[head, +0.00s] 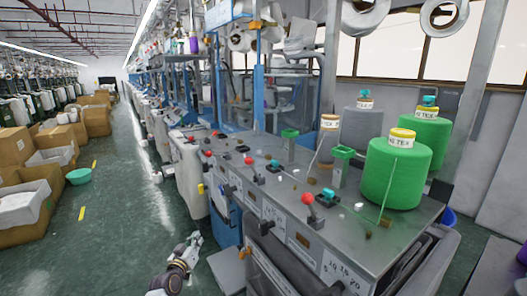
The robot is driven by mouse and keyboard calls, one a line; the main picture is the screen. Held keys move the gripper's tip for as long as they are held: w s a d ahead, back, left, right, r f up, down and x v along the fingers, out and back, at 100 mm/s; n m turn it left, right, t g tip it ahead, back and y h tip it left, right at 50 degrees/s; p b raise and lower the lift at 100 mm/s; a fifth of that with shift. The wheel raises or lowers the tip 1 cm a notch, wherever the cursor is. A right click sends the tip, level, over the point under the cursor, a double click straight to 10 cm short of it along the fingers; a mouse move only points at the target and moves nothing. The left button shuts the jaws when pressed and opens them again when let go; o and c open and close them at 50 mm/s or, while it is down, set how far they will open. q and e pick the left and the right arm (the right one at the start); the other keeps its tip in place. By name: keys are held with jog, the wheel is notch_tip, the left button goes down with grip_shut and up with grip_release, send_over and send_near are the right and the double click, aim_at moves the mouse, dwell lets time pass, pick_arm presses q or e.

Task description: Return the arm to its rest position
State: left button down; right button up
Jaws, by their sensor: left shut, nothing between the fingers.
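My left gripper (193,240) shows at the bottom of the head view, low over the green floor and left of the knitting machine. It is shut and empty, with its arm coming in from the bottom edge. It is apart from the machine's front. My right gripper is not in view.
The machine's grey top (270,185) carries red-knobbed levers and green yarn cones (398,172). A grey step (226,268) stands right of my gripper. Cardboard boxes (15,160) and a teal basin (79,176) line the left. The aisle floor (125,200) between is clear.

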pick_arm(q)
jog(key=s+a+f+m+g+y, duration=0.15)
jog(key=s+f, duration=0.25)
jog(key=f, duration=0.7)
jog(key=s+a+f+g, duration=0.1)
jog(key=s+f+g, duration=0.2)
jog(key=f, duration=0.9)
jog(key=s+a+f+m+g+y, duration=0.1)
jog(key=s+a+f+m+g, duration=0.2)
jog(key=s+f, duration=1.3)
jog(key=s+a+f+g+p, duration=0.1)
jog(key=s+f+g, duration=0.1)
jog(key=s+f, duration=0.55)
jog(key=s+f+g, duration=0.2)
jog(key=s+f, duration=0.3)
jog(key=s, duration=0.6)
jog(key=s+f+g, duration=0.1)
jog(key=s+f, duration=0.1)
jog(key=s, duration=0.9)
jog(key=s+f+g+p, duration=0.1)
jog(key=s+f+g, duration=0.1)
jog(key=s, duration=1)
jog(key=shift+s+d+m+y, duration=0.15)
jog(key=shift+d+m+y, duration=0.05)
jog(key=shift+m+y, duration=0.15)
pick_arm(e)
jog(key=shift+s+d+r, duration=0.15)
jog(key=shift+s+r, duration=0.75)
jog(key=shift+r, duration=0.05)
